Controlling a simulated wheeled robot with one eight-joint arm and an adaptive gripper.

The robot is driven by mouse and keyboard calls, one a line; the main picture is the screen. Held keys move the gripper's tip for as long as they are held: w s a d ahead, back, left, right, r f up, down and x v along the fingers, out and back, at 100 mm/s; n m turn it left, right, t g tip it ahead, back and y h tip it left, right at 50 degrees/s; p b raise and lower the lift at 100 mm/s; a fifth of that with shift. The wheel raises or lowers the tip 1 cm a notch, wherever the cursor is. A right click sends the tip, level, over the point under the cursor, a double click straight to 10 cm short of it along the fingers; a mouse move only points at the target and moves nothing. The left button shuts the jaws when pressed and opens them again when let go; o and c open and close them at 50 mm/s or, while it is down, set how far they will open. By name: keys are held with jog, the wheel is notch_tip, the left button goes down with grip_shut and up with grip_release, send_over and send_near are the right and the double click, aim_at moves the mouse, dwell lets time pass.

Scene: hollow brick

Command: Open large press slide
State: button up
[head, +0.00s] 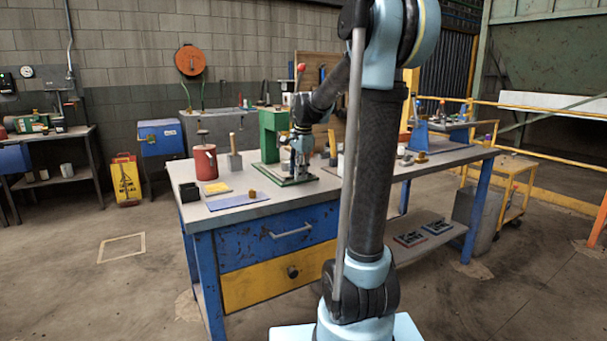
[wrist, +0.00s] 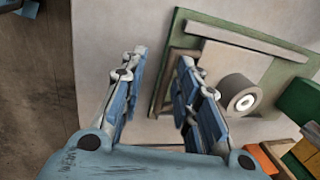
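The green press (head: 270,137) stands on the workbench, with a red-knobbed lever (head: 301,67) above it. My gripper (head: 300,168) is in front of the press column, low over the green base plate (head: 292,182), and hides part of the press. In the wrist view, my gripper (wrist: 163,60) is open and empty, its two blue fingers apart. The green base plate (wrist: 186,24) carries a beige plate (wrist: 222,60) and a grey cylinder with a white centre (wrist: 238,95). The right finger overlaps the beige plate's brown left edge; I cannot tell whether they touch. I cannot tell which part is the slide.
On the workbench (head: 330,190), a red can (head: 205,162), a trowel-like tool (head: 234,158), a black box (head: 190,192) and a blue sheet (head: 237,201) are left of the press. Blue (head: 262,236) and yellow (head: 262,283) drawers are below. Open floor lies left.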

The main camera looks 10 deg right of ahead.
notch_tip(320, 180, up, 11)
jog(key=s+d, duration=0.1)
jog(key=shift+s+d, duration=0.25)
jog(key=shift+s, duration=0.15)
notch_tip(320, 180, up, 5)
jog(key=d, duration=0.2)
jog(key=w+f, duration=0.1)
jog(key=f, duration=0.4)
jog(key=w+f, duration=0.1)
jog(key=f, duration=0.5)
jog(key=w+a+f, duration=0.1)
jog(key=w+f, duration=0.1)
jog(key=f, duration=0.3)
jog(key=shift+a+f, duration=0.1)
jog(key=shift+f, duration=0.15)
grip_shut()
